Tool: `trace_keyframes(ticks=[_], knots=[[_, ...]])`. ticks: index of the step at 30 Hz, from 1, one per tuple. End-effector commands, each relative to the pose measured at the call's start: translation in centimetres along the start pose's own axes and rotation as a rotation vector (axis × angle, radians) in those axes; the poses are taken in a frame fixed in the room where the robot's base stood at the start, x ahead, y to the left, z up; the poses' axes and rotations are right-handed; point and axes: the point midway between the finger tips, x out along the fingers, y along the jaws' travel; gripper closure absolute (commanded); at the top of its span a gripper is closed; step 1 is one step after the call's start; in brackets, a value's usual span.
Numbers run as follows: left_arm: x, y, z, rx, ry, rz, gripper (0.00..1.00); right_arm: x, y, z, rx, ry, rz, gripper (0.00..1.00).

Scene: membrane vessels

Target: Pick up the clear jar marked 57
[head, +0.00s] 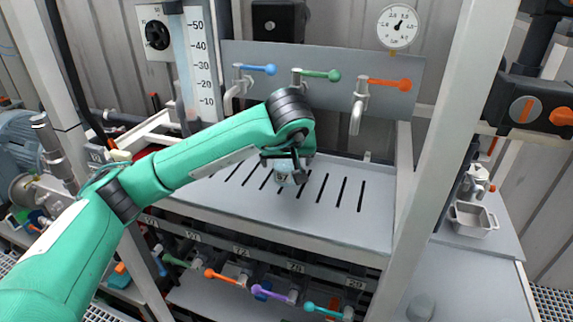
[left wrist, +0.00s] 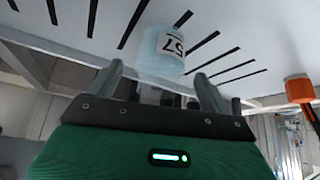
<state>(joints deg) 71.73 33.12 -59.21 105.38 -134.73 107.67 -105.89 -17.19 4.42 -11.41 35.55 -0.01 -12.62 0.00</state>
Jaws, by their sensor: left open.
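The clear jar marked 57 (head: 282,179) stands on the slotted grey drain shelf (head: 350,229), partly hidden behind my left gripper. In the left wrist view the pale, bluish jar (left wrist: 158,55) has a white label reading 57, seen turned over. My left gripper (head: 290,162) is just over the jar in the head view. In the left wrist view the open fingers (left wrist: 160,78) are spread to either side of the jar's near end, with nothing gripped. I cannot tell whether a finger touches the jar. My right gripper is not in view.
Blue, green and orange-handled taps (head: 388,84) stick out from a grey panel above the shelf. A white frame post (head: 425,130) stands at right. A small metal tray (head: 473,218) sits on the right bench. The shelf's right part is clear.

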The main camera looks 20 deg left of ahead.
Motion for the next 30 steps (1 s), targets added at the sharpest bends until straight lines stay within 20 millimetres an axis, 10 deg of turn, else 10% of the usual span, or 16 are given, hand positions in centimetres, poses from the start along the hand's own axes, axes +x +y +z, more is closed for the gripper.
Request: trace_keyframes(ticks=[17,25,30], knots=[[3.3,0.1,0.0,0.001,0.0,0.0,0.18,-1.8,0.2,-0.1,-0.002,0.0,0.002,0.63],[3.2,0.1,0.0,0.0,0.0,0.0,0.71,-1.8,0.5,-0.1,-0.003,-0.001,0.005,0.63],[3.2,0.1,0.0,0.0,0.0,0.001,0.75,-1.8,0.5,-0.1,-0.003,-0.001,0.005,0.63]])
